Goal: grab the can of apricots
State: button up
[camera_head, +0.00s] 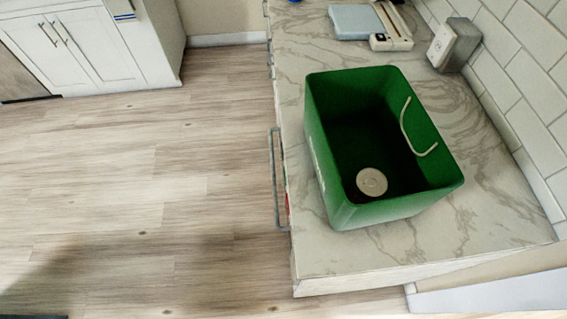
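A can (371,182) with a pale round lid stands inside a green bin (325,165), near the bin's front wall. Only its top and a sliver of its side show, so I cannot read a label or tell whether it holds apricots. The green bin is open at the top and stands on a marble counter (480,215). A pale curved handle (407,130) shows on the bin's right inner wall. My gripper is not in view.
A light blue-grey box (354,22) and a pale device (392,28) lie at the counter's back. A grey block (453,45) stands by the tiled wall (520,85). White cabinets (75,50) stand at the far left. The wood floor (130,190) left of the counter is clear.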

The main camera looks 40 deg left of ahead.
aim_at(370, 184)
jog(key=u, duration=0.7)
jog(key=i+j+z, duration=0.1)
jog(key=z, duration=0.25)
jog(key=j+z, duration=0.35)
jog(key=i+j+z, duration=0.1)
jog(key=z, duration=0.2)
jog(key=j+z, duration=0.2)
jog(key=j, duration=0.7)
jog(key=j+z, duration=0.15)
jog(key=j, duration=0.7)
jog(key=k+j+z, duration=0.2)
jog(key=j, duration=0.7)
jog(key=i, duration=0.1)
